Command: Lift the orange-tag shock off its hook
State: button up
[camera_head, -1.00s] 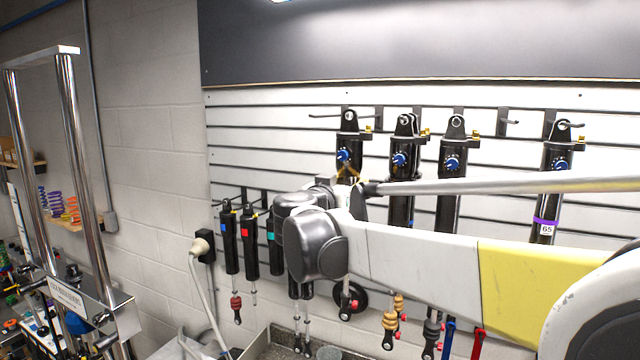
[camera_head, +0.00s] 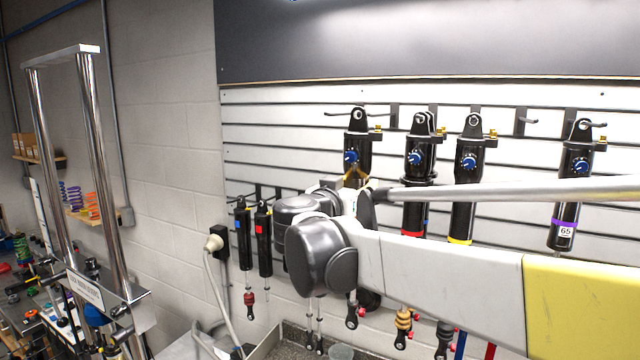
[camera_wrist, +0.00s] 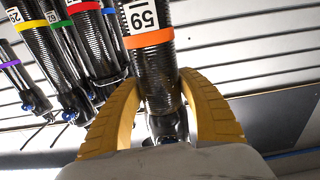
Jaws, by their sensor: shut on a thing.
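The orange-tag shock (camera_wrist: 160,75) shows in the wrist view with its orange band and a white number label. My gripper (camera_wrist: 158,108) has its yellow fingers on either side of the shock body, shut on it. In the head view the shock's upper end (camera_head: 358,135), with a blue knob, stands above my gripper (camera_head: 356,178). Its eye is close to the wall hook (camera_head: 334,114); I cannot tell whether it still touches it. My arm hides the orange band and middle of the shock there.
Shocks with red (camera_head: 415,234), yellow (camera_head: 460,241) and purple (camera_head: 563,224) bands hang to the right on the slatwall. Smaller shocks (camera_head: 264,240) hang at lower left. A chrome-column machine (camera_head: 95,150) stands at far left.

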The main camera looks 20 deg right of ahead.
jog(key=shift+s+a, duration=0.4)
